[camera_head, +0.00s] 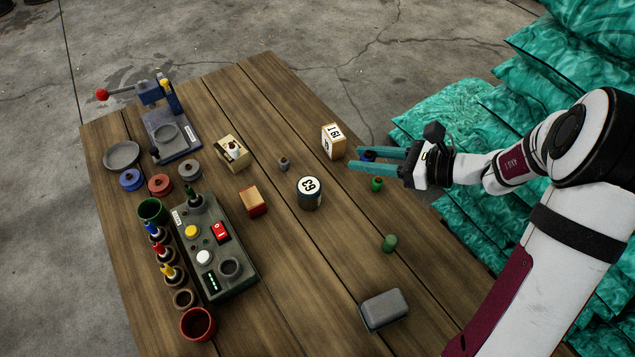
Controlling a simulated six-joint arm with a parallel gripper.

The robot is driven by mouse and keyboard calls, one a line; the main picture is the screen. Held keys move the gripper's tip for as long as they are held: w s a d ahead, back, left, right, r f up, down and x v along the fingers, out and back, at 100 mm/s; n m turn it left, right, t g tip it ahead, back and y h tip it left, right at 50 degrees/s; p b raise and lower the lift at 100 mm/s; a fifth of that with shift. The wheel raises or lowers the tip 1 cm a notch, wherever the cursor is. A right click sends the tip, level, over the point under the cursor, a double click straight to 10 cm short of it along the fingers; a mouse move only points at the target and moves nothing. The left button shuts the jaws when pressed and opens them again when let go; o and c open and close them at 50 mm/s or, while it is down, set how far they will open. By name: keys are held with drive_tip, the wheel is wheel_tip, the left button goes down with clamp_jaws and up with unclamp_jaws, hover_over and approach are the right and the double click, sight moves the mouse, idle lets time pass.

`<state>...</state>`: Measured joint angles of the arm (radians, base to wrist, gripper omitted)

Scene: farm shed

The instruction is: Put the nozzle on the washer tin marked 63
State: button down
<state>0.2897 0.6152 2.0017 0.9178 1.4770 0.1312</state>
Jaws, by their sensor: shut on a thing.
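The washer tin marked 63 (310,193) is a short, dark round tin with a white numbered top, standing upright near the middle of the wooden table. Its top is bare. My gripper (354,159) is to the right of and beyond the tin, with its two teal fingers pointing left. It is shut on a small dark blue piece (369,156), seemingly the nozzle, mostly hidden between the fingers. I cannot tell how far above the table it is. A small grey piece (283,163) stands behind the tin, and a green one (376,184) lies just below my gripper.
A numbered cream block (333,141) stands close left of my fingertips. A red-and-wood block (253,201) is left of the tin. Another green piece (389,243) and a grey case (384,309) lie nearer. A control box (213,248) fills the left side.

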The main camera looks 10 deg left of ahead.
hover_over(309, 185)
drive_tip(key=f, duration=0.6)
drive_tip(key=shift+s+d+f, duration=0.1)
drive_tip(key=shift+d+f, duration=0.15)
drive_tip(key=shift+d, duration=0.05)
drive_tip(key=shift+a+f, duration=0.15)
drive_tip(key=shift+f, duration=0.95)
drive_tip(key=shift+a+f, duration=0.15)
drive_tip(key=shift+f, duration=0.95)
drive_tip(key=c, duration=0.6)
unclamp_jaws()
drive_tip(key=shift+f, duration=0.1)
